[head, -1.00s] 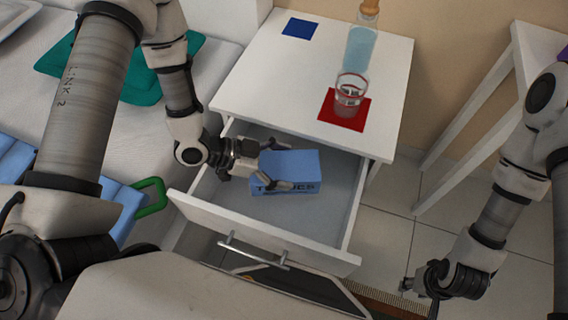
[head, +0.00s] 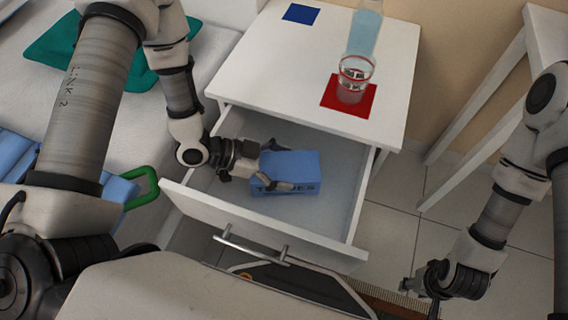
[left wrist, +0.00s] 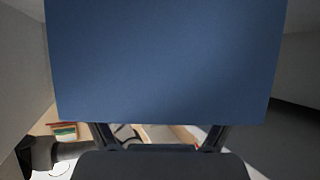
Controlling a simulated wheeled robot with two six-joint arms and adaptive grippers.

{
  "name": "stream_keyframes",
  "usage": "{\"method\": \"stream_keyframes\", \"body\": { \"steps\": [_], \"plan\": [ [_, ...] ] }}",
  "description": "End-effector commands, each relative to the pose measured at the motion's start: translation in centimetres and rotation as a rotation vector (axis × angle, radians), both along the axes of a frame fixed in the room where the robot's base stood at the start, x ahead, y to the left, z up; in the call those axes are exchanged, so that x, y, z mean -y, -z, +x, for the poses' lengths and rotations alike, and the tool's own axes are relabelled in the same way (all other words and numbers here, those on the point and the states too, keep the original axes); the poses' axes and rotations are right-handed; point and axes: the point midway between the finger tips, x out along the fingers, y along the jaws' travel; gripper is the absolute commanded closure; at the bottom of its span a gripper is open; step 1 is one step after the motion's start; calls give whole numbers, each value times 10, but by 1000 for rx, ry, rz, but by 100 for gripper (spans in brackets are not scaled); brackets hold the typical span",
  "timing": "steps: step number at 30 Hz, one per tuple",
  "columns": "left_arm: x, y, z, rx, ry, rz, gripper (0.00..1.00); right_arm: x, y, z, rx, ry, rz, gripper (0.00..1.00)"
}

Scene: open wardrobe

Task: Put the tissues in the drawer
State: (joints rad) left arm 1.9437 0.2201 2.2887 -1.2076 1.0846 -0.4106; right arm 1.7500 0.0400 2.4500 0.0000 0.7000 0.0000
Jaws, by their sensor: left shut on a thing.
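The tissues are a blue box (head: 292,169) with dark lettering on its near side. The box is inside the open drawer (head: 335,222) of the white nightstand, below the top's level. I cannot tell whether it touches the drawer floor. My left gripper (head: 279,166) reaches in from the left and is shut on the box, with its fingers at the box's left end. In the left wrist view the blue box (left wrist: 165,60) fills most of the picture between the fingers. My right gripper (head: 420,292) hangs at the lower right, away from the drawer; its jaws are too small to judge.
On the nightstand top (head: 290,75) are a glass (head: 354,75) on a red mat (head: 364,101), a bottle (head: 365,30) and a blue mat (head: 301,14). A bed with a teal cushion (head: 60,45) is at the left. A white table (head: 500,70) stands at the right.

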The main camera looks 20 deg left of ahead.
Motion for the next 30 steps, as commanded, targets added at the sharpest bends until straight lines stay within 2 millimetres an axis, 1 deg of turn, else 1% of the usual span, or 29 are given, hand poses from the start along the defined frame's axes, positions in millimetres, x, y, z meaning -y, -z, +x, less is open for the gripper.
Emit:
{"method": "stream_keyframes", "body": {
  "steps": [10,11,12,20,23,26,30],
  "plan": [
    [0,8,0,1,0,-1,66,0,5,0,0,0,0,60],
    [0,7,0,1,0,-1,5,0,4,0,0,0,0,60],
    [0,7,0,1,0,-1,0,0,4,0,0,0,0,60],
    [0,7,0,0,0,0,0,0,4,0,0,0,0,60],
    [0,4,0,0,-1,0,0,0,4,0,0,0,0,60],
    [0,-8,1,3,-1,0,0,0,4,0,0,0,0,60],
    [0,-40,1,5,0,-1,0,0,4,0,0,0,0,60]
  ]
}}
